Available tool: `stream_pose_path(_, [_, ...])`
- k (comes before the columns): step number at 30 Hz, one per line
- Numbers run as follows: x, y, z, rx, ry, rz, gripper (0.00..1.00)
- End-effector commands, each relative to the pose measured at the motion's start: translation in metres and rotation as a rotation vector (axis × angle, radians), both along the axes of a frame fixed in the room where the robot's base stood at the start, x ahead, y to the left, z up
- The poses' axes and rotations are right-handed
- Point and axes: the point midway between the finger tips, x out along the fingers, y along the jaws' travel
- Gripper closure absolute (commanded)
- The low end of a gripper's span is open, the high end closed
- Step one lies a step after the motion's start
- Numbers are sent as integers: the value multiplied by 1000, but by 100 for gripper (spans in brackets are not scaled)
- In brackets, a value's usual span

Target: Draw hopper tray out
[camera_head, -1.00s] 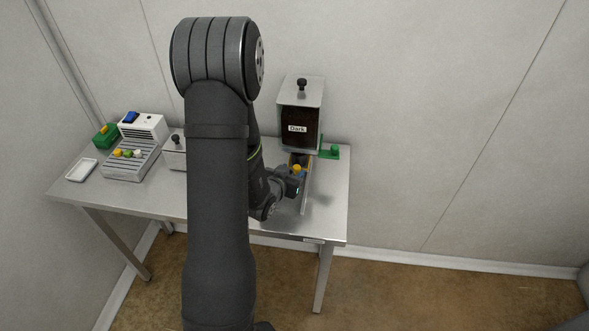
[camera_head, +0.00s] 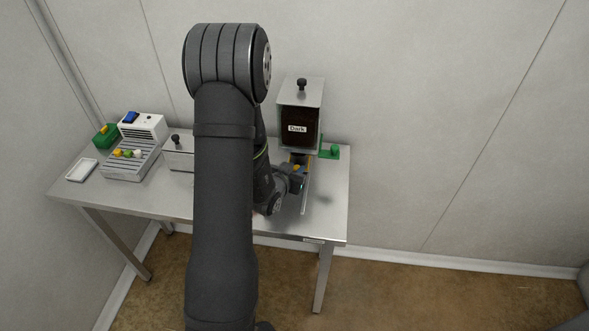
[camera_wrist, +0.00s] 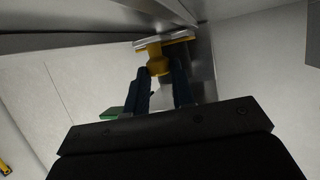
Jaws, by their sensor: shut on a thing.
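The hopper (camera_head: 299,112) is a dark box with a grey lid, a black knob and a label reading "Dark". It stands at the right back of the steel table. Its tray is under it, mostly hidden by my wrist, so how far out it sits is unclear. The tray's yellow knob (camera_wrist: 158,62) shows in the wrist view, at the tips of my two dark fingers. My gripper (camera_wrist: 160,78) is shut on this knob. In the head view my gripper (camera_head: 295,174) is just in front of the hopper's foot.
A green block with a knob (camera_head: 334,152) stands right of the hopper. A lidded steel box (camera_head: 179,160) is left of my arm. The table's right front is clear.

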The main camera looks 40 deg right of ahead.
Motion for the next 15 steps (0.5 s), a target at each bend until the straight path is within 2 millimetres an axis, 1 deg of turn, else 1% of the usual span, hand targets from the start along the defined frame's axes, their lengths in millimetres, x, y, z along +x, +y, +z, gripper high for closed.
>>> stream_pose_path(4, [-16, 16, 0, 1, 3, 0, 100])
stream_pose_path(12, [-67, 67, -1, 2, 5, 2, 100])
stream_pose_path(15, [-80, 81, -1, 2, 3, 1, 100])
